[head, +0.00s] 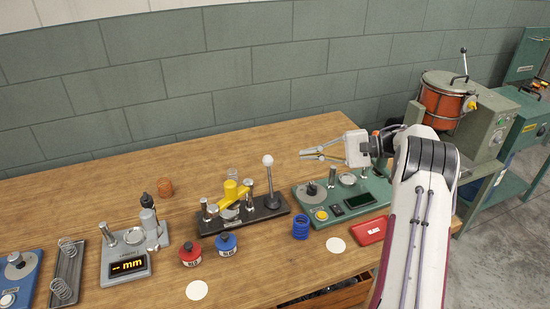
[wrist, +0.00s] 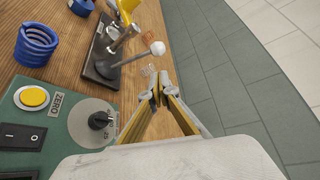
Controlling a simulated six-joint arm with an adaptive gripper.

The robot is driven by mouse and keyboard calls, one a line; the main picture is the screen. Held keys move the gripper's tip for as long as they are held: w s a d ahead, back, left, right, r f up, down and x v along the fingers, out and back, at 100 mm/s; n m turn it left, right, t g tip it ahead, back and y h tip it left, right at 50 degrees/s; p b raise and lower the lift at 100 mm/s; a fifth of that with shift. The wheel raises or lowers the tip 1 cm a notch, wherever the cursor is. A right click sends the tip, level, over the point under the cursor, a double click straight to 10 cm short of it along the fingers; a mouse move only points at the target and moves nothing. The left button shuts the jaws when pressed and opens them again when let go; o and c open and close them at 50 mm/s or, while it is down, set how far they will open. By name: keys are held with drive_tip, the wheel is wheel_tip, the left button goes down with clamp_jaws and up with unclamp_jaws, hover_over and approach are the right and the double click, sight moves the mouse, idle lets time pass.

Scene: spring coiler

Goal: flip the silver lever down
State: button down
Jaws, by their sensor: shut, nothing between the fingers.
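A silver lever (head: 269,183) with a white ball knob stands upright at the right end of a black-based device (head: 268,213) with a yellow part. In the wrist view the lever (wrist: 133,58) and its white knob show just beyond my fingertips, beside the black base (wrist: 104,72). My gripper (head: 304,154) is shut and empty, above the table to the right of the knob, with a gap between them. In the wrist view the fingertips (wrist: 158,86) meet below the knob and do not appear to touch the lever.
A green instrument panel (head: 305,196) with a dial stands below my gripper. Blue coils (head: 301,228), a red case (head: 369,231) and red and blue pots (head: 190,254) lie nearby. The block wall (head: 200,90) rises behind the table. Bare wood (head: 110,180) shows behind the devices.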

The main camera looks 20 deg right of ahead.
drive_tip(key=shift+w+a, duration=0.1)
drive_tip(key=x, duration=0.9)
drive_tip(key=shift+w+a, duration=0.2)
drive_tip(key=shift+a, duration=0.15)
drive_tip(key=shift+s, duration=0.15)
idle(0.7)
drive_tip(key=s+n+t+y, duration=0.2)
drive_tip(key=s+n, duration=0.3)
drive_tip(key=s, duration=0.5)
drive_tip(key=shift+f, duration=0.2)
idle(0.9)
drive_tip(key=shift+s, duration=0.15)
drive_tip(key=shift+s+d, duration=0.1)
